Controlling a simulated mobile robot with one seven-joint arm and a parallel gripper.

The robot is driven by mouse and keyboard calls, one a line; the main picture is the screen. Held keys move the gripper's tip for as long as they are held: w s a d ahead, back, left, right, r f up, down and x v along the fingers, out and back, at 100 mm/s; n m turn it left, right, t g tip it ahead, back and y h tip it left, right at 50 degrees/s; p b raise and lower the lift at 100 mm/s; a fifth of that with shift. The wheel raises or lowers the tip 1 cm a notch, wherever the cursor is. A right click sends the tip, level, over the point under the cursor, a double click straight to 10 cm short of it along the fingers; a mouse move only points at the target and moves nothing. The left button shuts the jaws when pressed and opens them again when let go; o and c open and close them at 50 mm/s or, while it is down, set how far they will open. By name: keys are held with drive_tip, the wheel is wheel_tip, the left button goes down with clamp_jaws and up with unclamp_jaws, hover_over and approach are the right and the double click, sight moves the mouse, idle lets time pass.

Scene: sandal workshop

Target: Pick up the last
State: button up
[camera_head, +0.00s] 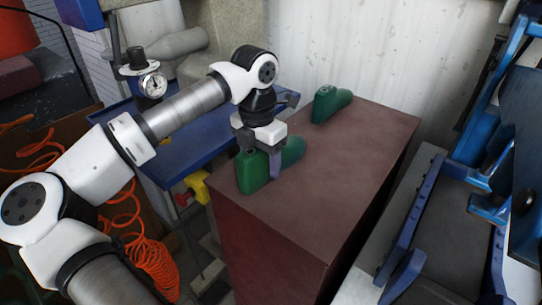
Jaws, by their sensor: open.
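A green last (253,174) stands on the near part of a dark red cabinet top (335,165). My gripper (264,162) is directly above and around this last from the top, with one finger in front of its near side. The gripper is open. The far finger is hidden, and I cannot tell whether the fingers touch the last. A second green last (331,103) stands farther back on the same top, apart from my gripper.
A blue bench (195,140) with a pressure gauge (153,84) stands left of the cabinet. Orange coiled hoses (150,260) hang at the lower left. A machine with blue parts (405,235) stands close on the right. The cabinet top's right part is clear.

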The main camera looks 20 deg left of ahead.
drive_tip(key=c, duration=0.9)
drive_tip(key=shift+r, duration=0.1)
drive_tip(key=shift+c, duration=0.9)
drive_tip(key=shift+r, duration=0.1)
